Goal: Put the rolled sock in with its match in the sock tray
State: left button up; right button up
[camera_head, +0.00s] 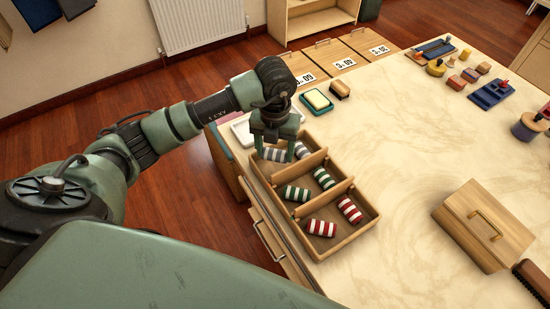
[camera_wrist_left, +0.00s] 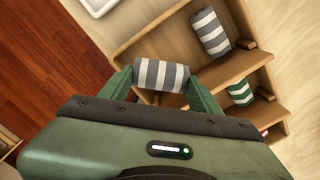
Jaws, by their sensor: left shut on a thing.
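My left gripper (camera_head: 274,150) is shut on a grey-and-white striped rolled sock (camera_wrist_left: 162,75), gripped by its two ends. It holds the sock at the far compartment of the wooden sock tray (camera_head: 345,240); whether the sock touches the tray floor I cannot tell. A matching grey striped sock (camera_head: 301,149) lies in that compartment, also in the left wrist view (camera_wrist_left: 210,32), apart from the held one. The middle compartment holds two green striped socks (camera_head: 297,193). The near compartment holds two red striped socks (camera_head: 321,228). My right gripper is not in view.
The tray stands at the left edge of a marble-topped island (camera_head: 420,150). Behind it are a soap-like block in a green dish (camera_head: 317,101) and a brush (camera_head: 340,89). A wooden box (camera_head: 483,225) stands to the right. The marble between is clear.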

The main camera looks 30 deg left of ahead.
aim_at(275, 161)
pick_arm(q)
notch_tip(275, 161, down, 5)
jog(key=shift+r+p, duration=0.2)
jog(key=shift+p, duration=0.1)
jog(key=shift+f, duration=0.2)
jog(key=o, duration=1.1)
jog(key=shift+c, duration=0.2)
jog(key=shift+r, duration=0.1)
